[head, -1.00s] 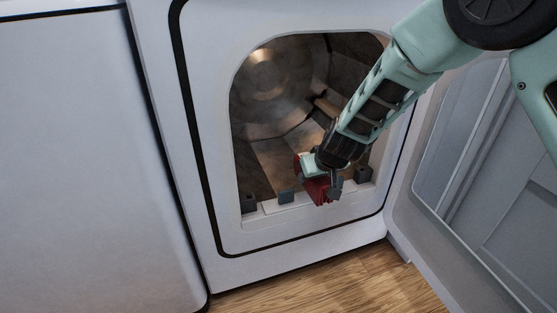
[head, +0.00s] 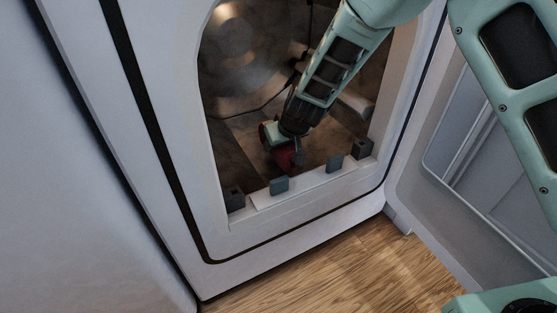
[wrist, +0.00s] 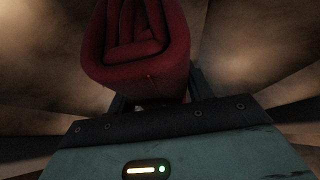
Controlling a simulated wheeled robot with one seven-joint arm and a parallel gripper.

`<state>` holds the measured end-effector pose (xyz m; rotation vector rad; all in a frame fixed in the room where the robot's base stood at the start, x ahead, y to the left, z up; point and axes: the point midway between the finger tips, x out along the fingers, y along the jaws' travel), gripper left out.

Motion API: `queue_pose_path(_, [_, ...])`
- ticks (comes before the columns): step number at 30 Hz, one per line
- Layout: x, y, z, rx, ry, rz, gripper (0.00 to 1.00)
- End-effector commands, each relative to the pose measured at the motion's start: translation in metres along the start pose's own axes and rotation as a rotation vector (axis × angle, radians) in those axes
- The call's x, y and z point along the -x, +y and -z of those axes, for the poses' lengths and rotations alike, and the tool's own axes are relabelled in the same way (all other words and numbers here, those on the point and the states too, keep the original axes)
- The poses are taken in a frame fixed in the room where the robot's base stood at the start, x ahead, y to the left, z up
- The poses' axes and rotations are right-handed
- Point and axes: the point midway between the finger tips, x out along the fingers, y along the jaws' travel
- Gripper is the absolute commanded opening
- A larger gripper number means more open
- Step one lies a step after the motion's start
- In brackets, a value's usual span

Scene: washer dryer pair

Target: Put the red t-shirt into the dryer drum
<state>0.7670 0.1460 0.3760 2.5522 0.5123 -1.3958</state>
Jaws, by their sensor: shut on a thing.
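The red t-shirt (wrist: 135,62) is a rolled or folded bundle held at the end of my gripper (wrist: 150,100) in the wrist view.
The dryer's lower lip (head: 305,194) carries several small dark blocks. The open dryer door (head: 440,215) stands on the right. A white appliance panel (head: 75,190) fills the left. Wooden floor (head: 340,265) is clear in front.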

Motion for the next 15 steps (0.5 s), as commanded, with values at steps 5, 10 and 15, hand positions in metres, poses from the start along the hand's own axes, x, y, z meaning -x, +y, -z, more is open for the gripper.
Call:
queue_pose_path(5, [-0.015,0.000,-0.009,0.000,0.001,0.001,0.20])
queue_pose_path(10, [-0.034,0.000,-0.021,0.000,0.002,0.000,0.20])
queue_pose_path(15, [-0.033,0.000,-0.020,0.001,0.002,0.000,0.20])
